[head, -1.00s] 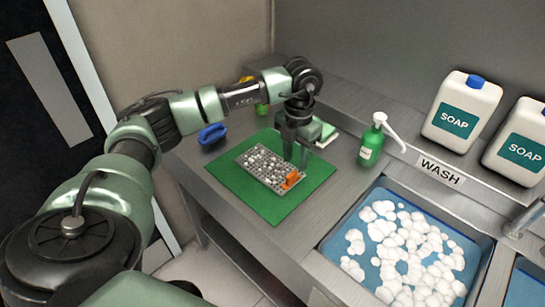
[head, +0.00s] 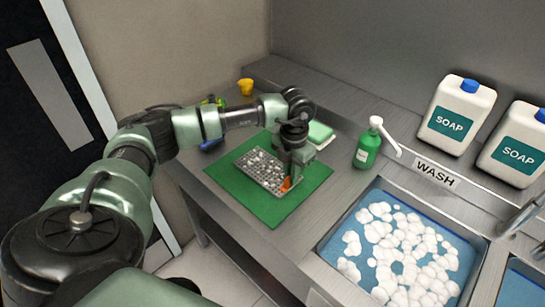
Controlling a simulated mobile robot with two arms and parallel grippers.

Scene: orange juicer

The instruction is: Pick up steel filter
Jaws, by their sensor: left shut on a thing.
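The steel filter (head: 258,168) is a grey perforated tray with white bits on it and an orange part (head: 286,184) at its right end. It lies on or just above a green mat (head: 237,198) on the steel counter; I cannot tell which. My left gripper (head: 291,178) points down at the filter's right end, beside the orange part, and is shut on it. The gripper hides part of that end. My right gripper is not in view.
A green pump bottle (head: 367,149) stands right of the mat. A sink (head: 400,245) with white foam is at the lower right. Soap jugs (head: 457,115) stand at the back right. A yellow cup (head: 246,87) and a blue thing (head: 211,143) are behind the arm.

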